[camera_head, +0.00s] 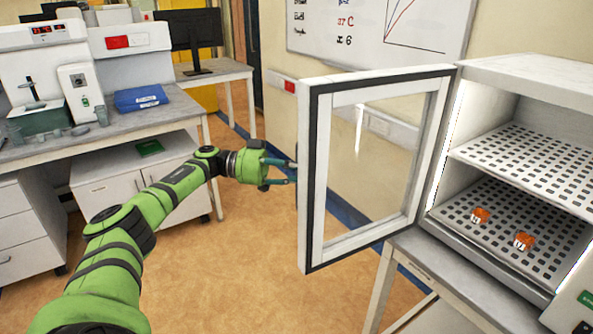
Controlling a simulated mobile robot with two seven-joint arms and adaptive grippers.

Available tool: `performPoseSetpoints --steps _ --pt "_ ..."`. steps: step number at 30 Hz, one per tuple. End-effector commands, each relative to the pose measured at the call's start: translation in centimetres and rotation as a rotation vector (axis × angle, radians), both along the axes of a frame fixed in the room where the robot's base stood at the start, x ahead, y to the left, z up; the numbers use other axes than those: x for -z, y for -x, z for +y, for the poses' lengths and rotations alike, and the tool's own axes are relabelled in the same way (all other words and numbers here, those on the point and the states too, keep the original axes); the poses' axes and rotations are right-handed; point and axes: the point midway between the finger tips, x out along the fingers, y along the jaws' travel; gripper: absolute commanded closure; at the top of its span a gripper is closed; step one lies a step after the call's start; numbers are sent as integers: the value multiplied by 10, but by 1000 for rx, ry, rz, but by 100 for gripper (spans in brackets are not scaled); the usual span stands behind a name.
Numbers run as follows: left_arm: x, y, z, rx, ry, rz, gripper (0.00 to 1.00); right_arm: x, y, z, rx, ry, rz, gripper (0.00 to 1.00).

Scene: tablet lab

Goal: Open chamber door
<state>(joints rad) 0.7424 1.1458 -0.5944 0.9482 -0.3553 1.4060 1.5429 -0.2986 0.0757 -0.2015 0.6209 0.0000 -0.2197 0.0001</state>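The chamber door (307,180), a white frame with a dark seal and a clear pane, stands swung wide open, hinged at the front left of the white chamber (520,72). My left gripper (283,173) is at the door's free edge, on its outer side. Its two fingers are apart, with a gap visible between them, and the fingertips come close to the door edge. The door's outer face and any handle are mostly hidden, so I cannot tell whether the fingers touch it. My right gripper is not in view.
Inside the chamber are two perforated shelves; two small orange-capped containers (480,216) (523,241) sit on the lower one. The chamber stands on a grey table (440,262). A lab bench (150,118) with equipment and a blue box (140,98) is at left. Floor between is clear.

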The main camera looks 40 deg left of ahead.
Motion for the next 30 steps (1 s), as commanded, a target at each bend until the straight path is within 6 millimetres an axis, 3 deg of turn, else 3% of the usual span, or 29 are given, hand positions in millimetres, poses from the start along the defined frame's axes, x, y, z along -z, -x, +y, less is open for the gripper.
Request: performPoseSetpoints --steps 12,13,14,25,30 --pt "1 0 1 -2 -5 3 100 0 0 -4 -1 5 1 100" --pt "1 0 1 -1 -5 3 66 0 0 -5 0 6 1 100" --pt "1 0 1 -1 -5 3 54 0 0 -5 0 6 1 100" --pt "1 1 2 -2 -3 1 53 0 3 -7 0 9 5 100" --pt "0 11 21 -5 -4 1 53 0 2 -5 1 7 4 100"
